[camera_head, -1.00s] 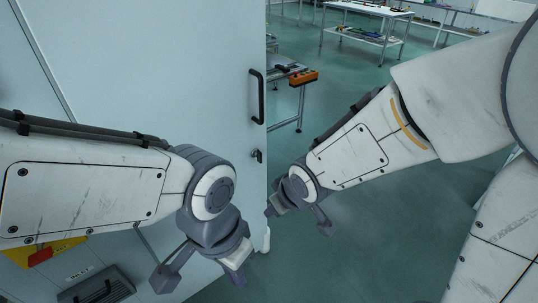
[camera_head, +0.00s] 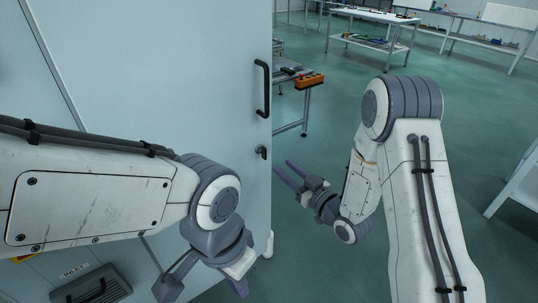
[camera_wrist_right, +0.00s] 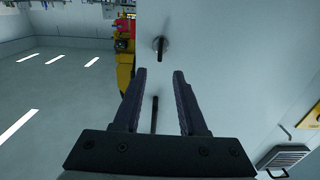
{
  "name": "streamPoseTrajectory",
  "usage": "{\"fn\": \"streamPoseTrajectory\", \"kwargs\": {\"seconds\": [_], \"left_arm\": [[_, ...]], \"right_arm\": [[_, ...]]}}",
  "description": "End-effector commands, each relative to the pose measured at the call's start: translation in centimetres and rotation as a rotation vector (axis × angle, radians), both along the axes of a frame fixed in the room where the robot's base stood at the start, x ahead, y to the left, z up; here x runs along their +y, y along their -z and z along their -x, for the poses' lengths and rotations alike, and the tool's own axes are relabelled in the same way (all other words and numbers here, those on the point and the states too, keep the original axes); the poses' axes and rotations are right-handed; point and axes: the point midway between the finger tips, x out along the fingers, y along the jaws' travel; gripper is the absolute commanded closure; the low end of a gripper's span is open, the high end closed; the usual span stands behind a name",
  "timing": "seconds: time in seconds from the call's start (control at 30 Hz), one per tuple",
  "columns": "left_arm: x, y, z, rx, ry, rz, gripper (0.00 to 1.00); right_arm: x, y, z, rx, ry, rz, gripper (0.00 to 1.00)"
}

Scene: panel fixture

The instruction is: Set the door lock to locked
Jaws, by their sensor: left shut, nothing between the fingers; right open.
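The door lock (camera_head: 262,152) is a small dark knob near the door's right edge, below the black handle (camera_head: 263,90). In the right wrist view the lock (camera_wrist_right: 160,47) is a short dark lever on a round plate, beyond the fingertips. My right gripper (camera_head: 283,166) is open and empty, pointing at the door edge just right of and below the lock, apart from it. Its fingers (camera_wrist_right: 160,72) show a clear gap. My left gripper (camera_head: 240,287) is shut and empty, low in front of the door. The lock's exact setting is too small to tell.
The pale door panel (camera_head: 180,80) fills the left, with a vent (camera_head: 92,288) at lower left. A bench with an orange item (camera_head: 309,80) stands behind the door edge. Open green floor (camera_head: 330,260) lies to the right, with tables at the back.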

Motion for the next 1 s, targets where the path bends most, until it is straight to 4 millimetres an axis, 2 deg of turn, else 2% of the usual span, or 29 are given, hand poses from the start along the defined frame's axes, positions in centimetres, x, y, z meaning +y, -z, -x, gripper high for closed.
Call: {"fn": "streamPoseTrajectory", "kwargs": {"seconds": [0.2, 0.4, 0.57, 0.83, 0.87, 0.93, 0.97, 1.0], "left_arm": [[0.0, -1.2, 0.0, 0.0, 0.0, 0.0, 1.0], [0.0, -1.7, 0.0, 0.0, 0.0, 0.0, 1.0], [0.0, -1.8, 0.0, 0.0, 0.0, 0.0, 1.0], [0.0, -1.8, 0.0, 0.0, 0.0, 0.0, 1.0], [0.0, -1.8, 0.0, 0.0, 0.0, 0.0, 1.0], [0.0, -1.8, 0.0, 0.0, 0.0, 0.0, 1.0], [0.0, -1.8, 0.0, 0.0, 0.0, 0.0, 1.0], [0.0, -1.8, 0.0, 0.0, 0.0, 0.0, 1.0]], "right_arm": [[2.7, -0.2, -3.4, 0.0, -0.004, 0.0, 0.59], [4.3, -0.1, -5.8, 0.002, -0.001, 0.001, 0.59], [4.9, 0.0, -6.6, 0.002, -0.001, 0.001, 0.59], [5.0, 0.0, -6.7, 0.003, 0.0, 0.001, 0.59], [4.9, 0.0, -6.7, 0.003, 0.0, 0.001, 0.66], [4.9, 0.0, -6.7, 0.003, 0.0, 0.001, 0.93], [4.9, 0.0, -6.7, 0.003, 0.0, 0.001, 1.0], [4.9, 0.0, -6.7, 0.003, 0.0, 0.001, 1.0]]}}
